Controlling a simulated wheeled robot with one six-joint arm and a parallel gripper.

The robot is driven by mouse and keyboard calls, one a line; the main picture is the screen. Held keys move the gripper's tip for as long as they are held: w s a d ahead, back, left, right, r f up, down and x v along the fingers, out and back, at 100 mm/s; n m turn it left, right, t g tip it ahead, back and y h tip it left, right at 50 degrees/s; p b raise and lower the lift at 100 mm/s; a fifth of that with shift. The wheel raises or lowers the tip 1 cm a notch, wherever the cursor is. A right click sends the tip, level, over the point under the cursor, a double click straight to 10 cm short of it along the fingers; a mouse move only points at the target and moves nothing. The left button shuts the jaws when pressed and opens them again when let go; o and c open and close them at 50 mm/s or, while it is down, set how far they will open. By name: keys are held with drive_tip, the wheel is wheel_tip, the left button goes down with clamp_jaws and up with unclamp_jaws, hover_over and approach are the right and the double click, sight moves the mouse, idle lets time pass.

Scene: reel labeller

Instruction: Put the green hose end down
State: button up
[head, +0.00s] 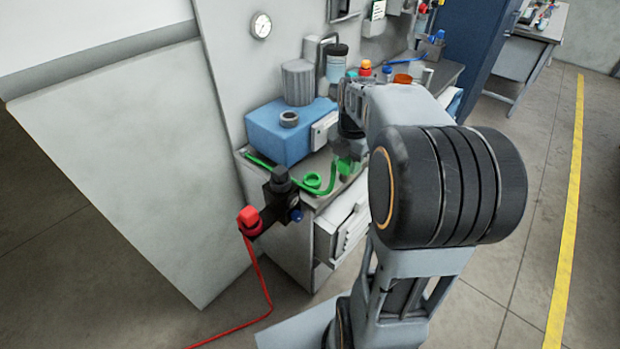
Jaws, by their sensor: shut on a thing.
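The green hose (260,160) lies along the front of the grey bench, bends past the black fitting and runs up to my gripper. A green ring (312,180) sits beside the hose on the bench top. My gripper (347,168) is small in the head view, low over the right part of the bench front. It is shut on the green hose end, of which a green piece shows at the jaws. My arm hides part of the bench behind it, and I cannot tell whether the hose end touches the bench top.
A blue box (275,135) with a grey ring on it stands behind the hose. A black fitting with a red connector (249,217) and red hose sticks out at the bench's front. An open drawer (342,225) juts out below. Bottles and small parts crowd the back.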

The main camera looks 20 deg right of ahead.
drive_tip(key=w+a+f+p, duration=0.2)
drive_tip(key=w+f, duration=0.2)
drive_tip(key=w, duration=0.4)
drive_tip(key=shift+w+a, duration=0.15)
drive_tip(key=shift+w, duration=0.2)
drive_tip(key=w+f, duration=0.2)
drive_tip(key=w+a+f, duration=0.1)
drive_tip(key=f, duration=0.2)
drive_tip(key=shift+w, duration=0.35)
drive_tip(key=shift+w+a+f+p, duration=0.15)
drive_tip(key=shift+w+f+p, duration=0.15)
drive_tip(key=shift+f, duration=1.55)
